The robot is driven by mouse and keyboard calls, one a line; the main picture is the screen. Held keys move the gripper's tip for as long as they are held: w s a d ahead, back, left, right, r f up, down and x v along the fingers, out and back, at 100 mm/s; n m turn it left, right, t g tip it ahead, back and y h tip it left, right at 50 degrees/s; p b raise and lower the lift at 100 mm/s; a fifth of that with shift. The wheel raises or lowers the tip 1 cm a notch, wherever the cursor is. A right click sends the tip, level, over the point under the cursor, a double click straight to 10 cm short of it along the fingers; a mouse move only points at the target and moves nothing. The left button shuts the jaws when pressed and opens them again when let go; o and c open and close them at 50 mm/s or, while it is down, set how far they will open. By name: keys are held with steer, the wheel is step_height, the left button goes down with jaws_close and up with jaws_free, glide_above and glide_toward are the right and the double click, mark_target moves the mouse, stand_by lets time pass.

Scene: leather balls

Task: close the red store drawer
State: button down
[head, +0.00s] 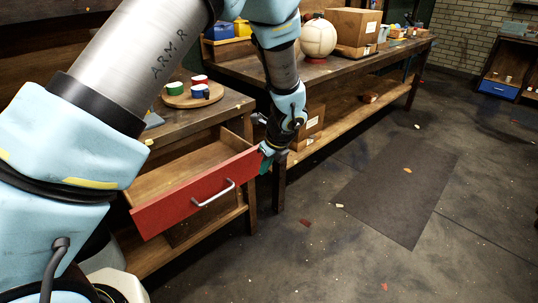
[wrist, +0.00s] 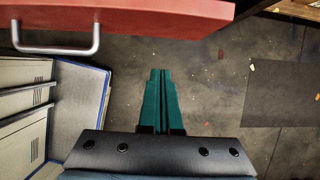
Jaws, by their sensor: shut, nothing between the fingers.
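The red drawer (head: 190,200) stands pulled out of the wooden bench, with its bare wooden inside showing in the head view. A silver bar handle (head: 213,194) is on its red front. In the wrist view the red front (wrist: 140,12) crosses the top, with the handle (wrist: 55,48) at upper left. My gripper (head: 266,158) is at the right end of the drawer front in the head view; whether it touches cannot be told. Its green fingers (wrist: 158,75) are together and empty in the wrist view, below the front and right of the handle.
A round board (head: 176,101) with several small cups is on the bench above the drawer. A longer bench (head: 345,72) to the right holds a ball (head: 318,38) and a cardboard box (head: 352,26). The floor around the dark mat (head: 395,195) is mostly clear.

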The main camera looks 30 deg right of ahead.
mark_target(254, 163)
steer(key=w, duration=0.1)
steer(key=w+p, duration=0.1)
steer(key=w+f, duration=0.1)
steer(key=shift+w+a+f, duration=0.1)
steer(key=shift+w+a, duration=0.05)
steer(key=shift+a, duration=0.2)
steer(key=shift+w+a+f+p, duration=0.15)
steer(key=shift+w+p, duration=0.2)
steer(key=shift+w, duration=0.25)
steer(key=w+a+p, duration=0.1)
steer(key=w, duration=0.6)
steer(key=w+a, duration=0.1)
steer(key=w, duration=0.6)
steer(key=w+a+p, duration=0.1)
steer(key=w+a, duration=0.1)
steer(key=w, duration=0.5)
steer(key=shift+w+a+p, duration=0.1)
steer(key=shift+w+p, duration=0.15)
steer(key=shift+p, duration=0.05)
steer(key=shift+w+a, duration=0.1)
steer(key=shift+w, duration=0.3)
